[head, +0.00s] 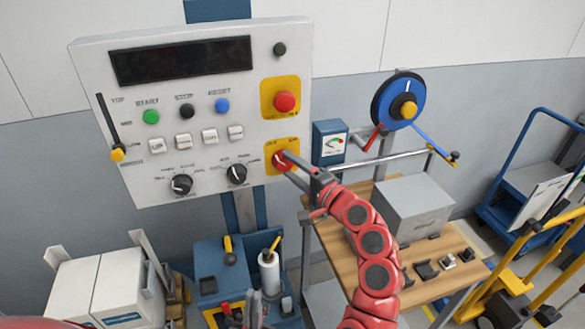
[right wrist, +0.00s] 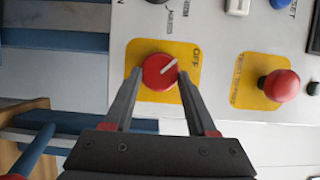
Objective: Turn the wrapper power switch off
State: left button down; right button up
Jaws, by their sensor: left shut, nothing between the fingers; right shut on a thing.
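The wrapper power switch (head: 279,160) is a red rotary knob on a yellow plate at the lower right of the control panel (head: 140,65). In the right wrist view the red knob (right wrist: 158,72) has a white pointer line slanting to the upper right, toward the side with the OFF lettering. My right gripper (head: 288,163) is shut on the knob; in the right wrist view its fingers (right wrist: 158,80) stand on both sides of it. My left gripper (head: 254,308) is low in the head view, below the panel, shut and empty.
A red mushroom button (head: 285,102) on another yellow plate is above the switch. Two black dials (head: 237,174) and several buttons are to its left. A wooden bench (head: 440,262) with a grey box (head: 412,207) stands right. A wrap roll (head: 269,272) is below.

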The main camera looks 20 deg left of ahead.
dwell(0.3)
jog(key=o, duration=1.4)
jog(key=shift+a, duration=0.1)
jog(key=shift+c, duration=0.2)
jog(key=shift+s, duration=0.1)
jog(key=shift+s+d, duration=0.2)
jog(key=shift+d, duration=0.2)
jog(key=b+v, duration=0.4)
jog(key=v, duration=1.2)
jog(key=shift+s+d+b, duration=0.15)
jog(key=shift+d+b, duration=0.05)
jog(key=shift+b, duration=0.1)
